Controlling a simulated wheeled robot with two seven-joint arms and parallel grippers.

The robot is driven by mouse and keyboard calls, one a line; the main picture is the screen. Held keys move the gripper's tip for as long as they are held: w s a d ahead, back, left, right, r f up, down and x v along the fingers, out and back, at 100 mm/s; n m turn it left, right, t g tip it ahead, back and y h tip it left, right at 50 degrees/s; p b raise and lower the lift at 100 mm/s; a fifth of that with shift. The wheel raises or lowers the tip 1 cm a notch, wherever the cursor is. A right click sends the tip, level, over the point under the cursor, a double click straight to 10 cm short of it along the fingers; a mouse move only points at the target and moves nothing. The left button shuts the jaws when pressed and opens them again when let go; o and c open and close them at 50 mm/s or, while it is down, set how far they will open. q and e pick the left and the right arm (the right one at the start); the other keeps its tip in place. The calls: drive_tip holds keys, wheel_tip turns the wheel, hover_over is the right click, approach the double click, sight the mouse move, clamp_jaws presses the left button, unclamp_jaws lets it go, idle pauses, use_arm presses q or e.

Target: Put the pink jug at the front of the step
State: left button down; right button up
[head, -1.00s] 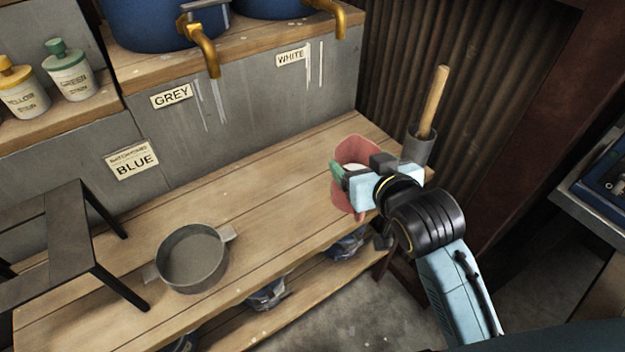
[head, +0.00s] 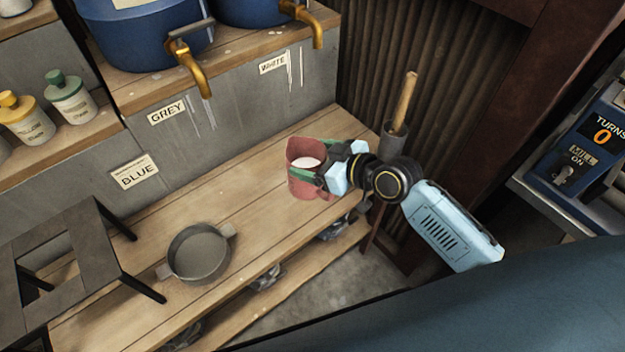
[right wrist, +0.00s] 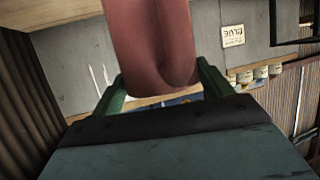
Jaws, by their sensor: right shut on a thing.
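The pink jug (head: 303,188) is upright over the right part of the wooden bench (head: 262,203), with something white inside. I cannot tell whether its base touches the planks. My right gripper (head: 322,165) is shut on the jug from the right, its green fingers on either side. In the right wrist view the jug (right wrist: 150,45) fills the space between the fingers, and its lower end is out of frame. A dark step-like stand (head: 62,235) with thin legs is at the left. My left gripper is not in view.
A grey two-handled pan (head: 200,254) sits on the bench between stand and jug. A grey holder (head: 392,139) with a wooden handle is just behind my right gripper. Blue tanks with brass taps (head: 193,70) stand on the ledge above. Planks between pan and jug are clear.

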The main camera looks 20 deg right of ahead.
wheel_tip(320, 180, down, 2)
drive_tip(key=shift+f, duration=0.15)
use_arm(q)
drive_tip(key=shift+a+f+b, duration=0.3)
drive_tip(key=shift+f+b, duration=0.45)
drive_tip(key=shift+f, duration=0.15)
use_arm(e)
drive_tip(key=shift+f, duration=1.65)
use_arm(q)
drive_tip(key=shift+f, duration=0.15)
use_arm(e)
drive_tip(key=shift+f, duration=0.15)
drive_tip(key=o, duration=2)
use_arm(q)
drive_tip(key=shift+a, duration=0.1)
use_arm(e)
drive_tip(key=shift+o, duration=0.2)
drive_tip(key=shift+s, duration=0.1)
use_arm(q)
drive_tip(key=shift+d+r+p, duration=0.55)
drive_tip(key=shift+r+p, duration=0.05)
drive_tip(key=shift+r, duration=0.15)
use_arm(e)
drive_tip(key=v, duration=1.2)
